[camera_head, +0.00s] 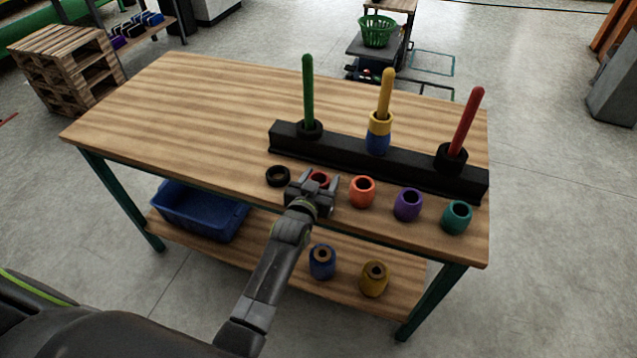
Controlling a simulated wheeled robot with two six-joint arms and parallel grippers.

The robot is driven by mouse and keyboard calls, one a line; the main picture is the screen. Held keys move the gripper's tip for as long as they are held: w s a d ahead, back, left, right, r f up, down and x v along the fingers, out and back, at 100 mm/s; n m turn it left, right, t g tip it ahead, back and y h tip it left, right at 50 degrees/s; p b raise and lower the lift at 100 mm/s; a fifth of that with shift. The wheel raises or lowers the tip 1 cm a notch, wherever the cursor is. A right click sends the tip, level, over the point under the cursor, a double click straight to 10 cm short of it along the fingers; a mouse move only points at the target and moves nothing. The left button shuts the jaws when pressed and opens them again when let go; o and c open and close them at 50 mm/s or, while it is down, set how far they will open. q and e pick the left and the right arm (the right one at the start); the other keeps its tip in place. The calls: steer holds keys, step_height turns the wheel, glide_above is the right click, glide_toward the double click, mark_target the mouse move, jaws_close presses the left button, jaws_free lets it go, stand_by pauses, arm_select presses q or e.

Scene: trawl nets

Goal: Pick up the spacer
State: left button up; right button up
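A row of spacers lies along the front edge of the wooden table (190,110): a black ring (278,176), a red spacer (320,178), an orange one (362,191), a purple one (408,204) and a teal one (457,216). My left gripper (316,182) is low over the table at the red spacer. Its fingers are spread on either side of the red spacer, and its body hides the near part. I cannot tell whether the fingers touch it. My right gripper is not in view.
Behind the row, a black rack (345,157) carries a green peg (307,90), a yellow peg (386,90) with yellow and blue spacers on it, and a red peg (466,120). A blue bin (200,212) and two spools stand on the lower shelf. The table's left half is clear.

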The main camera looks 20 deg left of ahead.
arm_select(q)
steer(key=shift+w+f, duration=0.1)
steer(key=shift+w, duration=0.05)
steer(key=shift+c, duration=2.9)
steer(key=shift+r, duration=0.25)
steer(key=shift+r+p, duration=0.4)
steer(key=shift+r, duration=4.4)
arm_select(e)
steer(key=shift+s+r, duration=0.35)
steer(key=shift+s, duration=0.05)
